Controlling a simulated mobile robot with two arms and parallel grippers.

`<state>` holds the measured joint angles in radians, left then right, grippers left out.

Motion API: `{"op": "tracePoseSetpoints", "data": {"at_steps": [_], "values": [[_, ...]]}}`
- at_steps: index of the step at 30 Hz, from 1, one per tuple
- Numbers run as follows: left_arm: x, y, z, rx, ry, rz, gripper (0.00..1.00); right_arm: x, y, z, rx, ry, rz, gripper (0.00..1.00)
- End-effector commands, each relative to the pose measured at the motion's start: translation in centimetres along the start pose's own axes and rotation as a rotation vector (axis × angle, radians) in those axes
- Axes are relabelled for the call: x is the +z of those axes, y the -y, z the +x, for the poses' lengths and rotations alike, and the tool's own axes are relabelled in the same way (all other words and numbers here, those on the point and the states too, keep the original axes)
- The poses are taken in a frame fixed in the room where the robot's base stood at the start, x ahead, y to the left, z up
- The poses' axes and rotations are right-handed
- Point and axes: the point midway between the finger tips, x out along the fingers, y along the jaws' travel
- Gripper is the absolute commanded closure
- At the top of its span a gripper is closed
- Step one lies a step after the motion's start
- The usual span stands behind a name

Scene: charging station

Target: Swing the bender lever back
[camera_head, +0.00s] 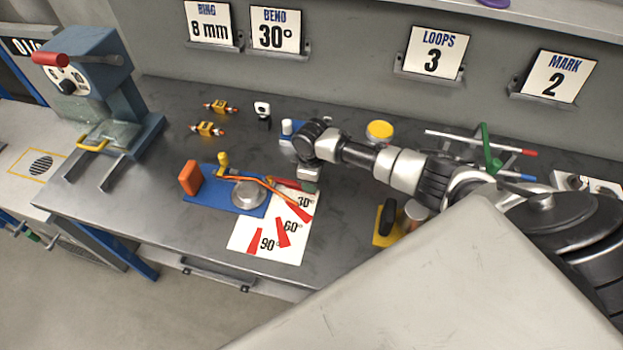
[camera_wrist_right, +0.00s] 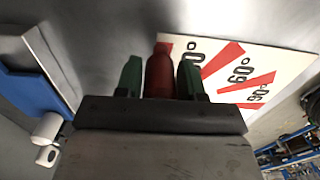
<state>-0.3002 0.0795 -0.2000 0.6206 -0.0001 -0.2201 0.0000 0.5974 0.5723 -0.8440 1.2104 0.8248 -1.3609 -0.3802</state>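The bender has a blue base (camera_head: 207,197), a round grey die (camera_head: 248,194) and an orange rod along it. Its lever has a dark red handle (camera_head: 284,183) pointing right, just above the 30° wedge of the angle card (camera_head: 262,238). My right gripper (camera_head: 308,184) is at the handle's end. In the right wrist view the red handle (camera_wrist_right: 160,72) lies between the green fingers of my right gripper (camera_wrist_right: 160,75), which sit close on both sides and look shut on it. My left gripper is not in view.
A blue press with a red handle (camera_head: 50,59) stands at the left. Yellow pieces (camera_head: 207,129) lie behind the bender. A yellow-based tool (camera_head: 387,226) stands to the right, under my arm.

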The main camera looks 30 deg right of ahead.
Motion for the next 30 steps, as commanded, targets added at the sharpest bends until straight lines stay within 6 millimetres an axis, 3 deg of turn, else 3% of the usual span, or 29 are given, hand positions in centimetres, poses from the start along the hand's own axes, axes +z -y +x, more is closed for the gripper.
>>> {"op": "tracePoseSetpoints", "data": {"at_steps": [1,3,14,30], "values": [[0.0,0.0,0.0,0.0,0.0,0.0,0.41,0.0,0.0,0.0,0.0,0.0,0.0,0.54],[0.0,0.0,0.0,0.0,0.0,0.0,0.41,0.0,0.0,0.0,0.0,0.0,0.0,0.43],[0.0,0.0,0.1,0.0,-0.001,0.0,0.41,0.0,0.0,-0.5,0.001,-0.002,0.002,0.43],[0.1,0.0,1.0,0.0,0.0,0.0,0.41,-0.1,0.0,-9.7,0.001,-0.002,0.0,0.43]]}}
